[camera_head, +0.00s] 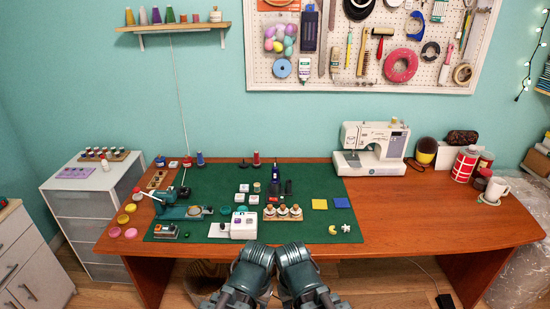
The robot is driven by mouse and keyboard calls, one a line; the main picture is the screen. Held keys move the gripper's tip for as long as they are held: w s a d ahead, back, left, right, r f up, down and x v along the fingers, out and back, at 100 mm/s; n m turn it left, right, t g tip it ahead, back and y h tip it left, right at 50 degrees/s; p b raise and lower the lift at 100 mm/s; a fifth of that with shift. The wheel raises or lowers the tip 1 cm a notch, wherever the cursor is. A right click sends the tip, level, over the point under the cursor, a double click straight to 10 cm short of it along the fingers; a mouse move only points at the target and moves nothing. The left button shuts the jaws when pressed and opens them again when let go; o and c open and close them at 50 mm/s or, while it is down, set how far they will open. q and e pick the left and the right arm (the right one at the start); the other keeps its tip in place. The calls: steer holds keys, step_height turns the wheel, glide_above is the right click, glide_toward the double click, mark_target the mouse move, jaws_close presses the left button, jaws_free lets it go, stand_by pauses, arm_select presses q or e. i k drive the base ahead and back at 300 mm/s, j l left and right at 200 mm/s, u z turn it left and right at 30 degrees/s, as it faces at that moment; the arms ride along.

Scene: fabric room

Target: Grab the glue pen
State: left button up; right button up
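No object can be surely identified as the glue pen at this size. A small dark blue bottle-like object (275,173) stands upright on the green mat (330,222), with small black upright pieces (288,187) beside it. A white tube with a green label (304,69) hangs on the pegboard. My two grey-green arms show at the bottom centre, close together at the front edge of the desk. Their visible ends are rounded joints, and no gripper fingers can be made out. Nothing is seen held.
The wooden desk (420,215) has free room on its right half. A sewing machine (372,150) stands at the back. A wooden holder with several jars (283,213), a white box (243,225) and a green press-like device (180,210) crowd the mat. A mug (495,189) stands far right.

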mark_target(274, 180)
steer(key=i, duration=1.7)
